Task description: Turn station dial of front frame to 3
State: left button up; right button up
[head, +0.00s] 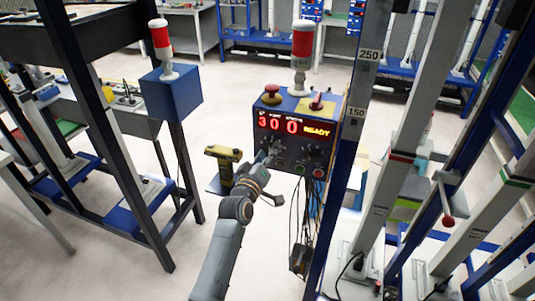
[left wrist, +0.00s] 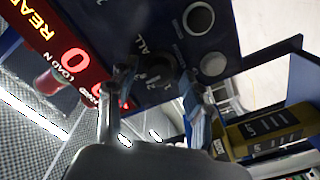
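The blue control box (head: 263,116) on the front frame has a red lit display (head: 297,126) reading 3 0 0 and READY. In the left wrist view, a dark round dial (left wrist: 157,72) sits on the panel with "ALL" and small numerals beside it. Its exact pointer position is too dark to read. My left gripper (head: 273,150) is at the panel's left part. In the left wrist view its fingers (left wrist: 157,88) are apart, one on each side of the dial; contact is not clear. The gripper covers part of the dials in the head view. My right gripper is out of view.
A yellow tool (head: 224,158) stands left of the box, close to my left wrist. A red mushroom button (head: 271,92) and a red-white lamp (head: 302,45) are on top of the box. Cables hang below. A blue upright post (head: 340,175) stands right of the box.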

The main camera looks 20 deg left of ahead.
pick_arm(q)
jog(key=s, duration=1.2)
jog(key=shift+a, duration=0.2)
